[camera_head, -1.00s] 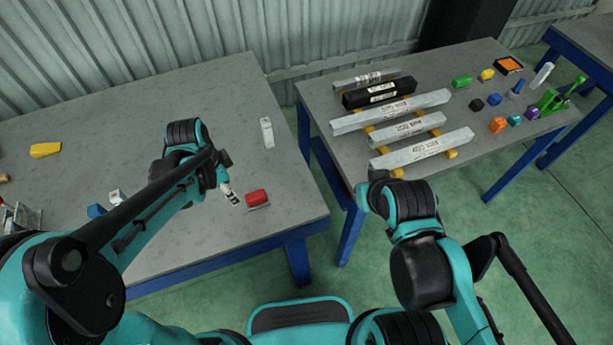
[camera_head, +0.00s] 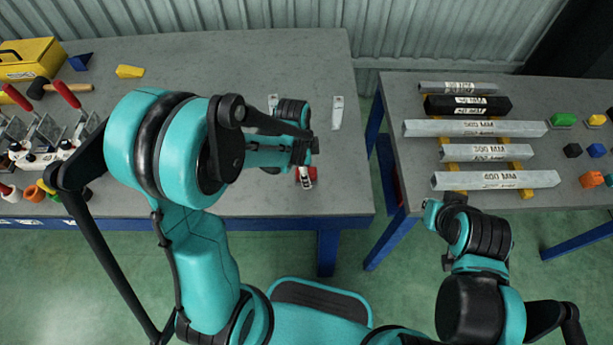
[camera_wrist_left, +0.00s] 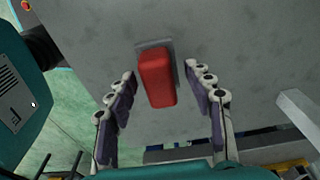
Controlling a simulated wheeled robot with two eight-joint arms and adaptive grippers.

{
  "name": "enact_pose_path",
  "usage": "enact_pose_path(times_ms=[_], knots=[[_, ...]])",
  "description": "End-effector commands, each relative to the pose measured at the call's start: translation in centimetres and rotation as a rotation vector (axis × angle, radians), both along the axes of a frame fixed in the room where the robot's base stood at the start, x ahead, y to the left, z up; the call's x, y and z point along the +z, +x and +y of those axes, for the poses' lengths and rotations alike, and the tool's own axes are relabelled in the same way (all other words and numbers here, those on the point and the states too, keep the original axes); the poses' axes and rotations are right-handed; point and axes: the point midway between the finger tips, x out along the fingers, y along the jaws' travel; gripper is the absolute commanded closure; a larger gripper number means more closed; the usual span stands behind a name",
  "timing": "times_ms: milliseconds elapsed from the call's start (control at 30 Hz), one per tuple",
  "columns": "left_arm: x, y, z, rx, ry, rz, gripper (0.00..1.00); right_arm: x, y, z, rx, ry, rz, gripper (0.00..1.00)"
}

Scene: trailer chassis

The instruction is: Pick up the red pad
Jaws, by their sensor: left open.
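The red pad (camera_wrist_left: 157,78) lies on the grey table in the wrist view, with a grey plate edge showing around its far end. My left gripper (camera_wrist_left: 160,72) is open, with its fingers on either side of the pad. Gaps show between the fingers and the pad, so it is not gripped. In the head view the left gripper (camera_head: 306,180) is over the pad near the table's front right corner, and only bits of red (camera_head: 312,172) show. My right gripper (camera_head: 436,213) is beside the right table's front left corner; its fingers are not clear.
The right table (camera_head: 415,185) holds several labelled bars (camera_head: 495,180) and coloured parts. At the left are a yellow toolbox (camera_head: 28,60), a hammer and red-handled clamps (camera_head: 67,95). A gap separates the tables.

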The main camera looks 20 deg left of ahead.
Motion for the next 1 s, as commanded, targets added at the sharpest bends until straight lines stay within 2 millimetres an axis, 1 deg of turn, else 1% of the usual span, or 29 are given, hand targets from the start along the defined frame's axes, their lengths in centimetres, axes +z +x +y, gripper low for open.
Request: enact_pose_path(times_ms=[100,167,200,267,300,600,733,867,1000], knots=[[0.2,0.0,0.0,0.000,0.000,0.000,0.48,0.1,0.0,0.0,0.000,0.000,0.000,1.00],[0.2,0.0,0.0,0.000,0.000,0.000,0.64,0.1,0.0,0.0,0.000,0.000,0.000,1.00],[0.2,0.0,0.0,0.000,0.000,0.000,0.74,0.1,0.0,0.0,0.000,0.000,0.000,1.00],[0.2,0.0,0.0,0.000,0.000,0.000,0.90,0.1,0.0,0.0,0.000,0.000,0.000,1.00],[0.2,0.0,0.0,0.000,0.000,0.000,1.00,0.1,0.0,0.0,0.000,0.000,0.000,1.00],[0.2,0.0,0.0,0.000,0.000,0.000,1.00,0.2,0.0,0.0,0.000,0.000,0.000,1.00],[0.8,0.0,0.0,0.000,0.000,0.000,1.00,0.5,0.0,0.0,0.000,0.000,0.000,1.00],[2.3,0.0,0.0,0.000,0.000,0.000,1.00,1.3,0.0,0.0,0.000,0.000,0.000,1.00],[5.1,-0.2,-0.2,-0.002,0.000,0.000,1.00,2.8,0.0,0.0,0.000,0.000,0.000,1.00]])
